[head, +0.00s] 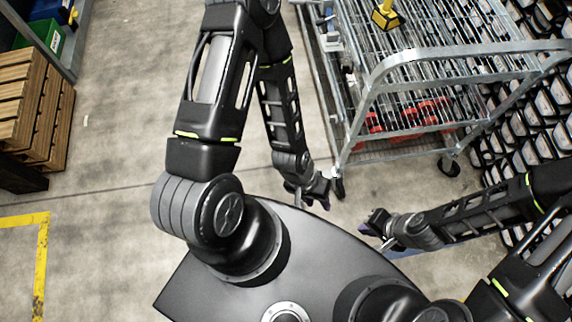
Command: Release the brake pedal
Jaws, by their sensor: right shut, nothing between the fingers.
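A grey metal wire cart (455,62) stands at the upper right on caster wheels. A dark caster (449,166) shows under its near right corner. I cannot make out a brake pedal; it is too small or hidden. My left gripper (322,195) is low, beside the near left corner of the cart, close to a dark part there that may be a caster. Whether its fingers touch anything, or are open, I cannot tell. My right gripper (373,220) is shut and empty, in front of the cart and apart from it.
Red items (420,112) lie on the cart's lower level, and a yellow object (387,15) is on top. A rack of dark and white parts (500,130) stands at right. Wooden crates (38,105) stand at left. The concrete floor (115,180) between is clear.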

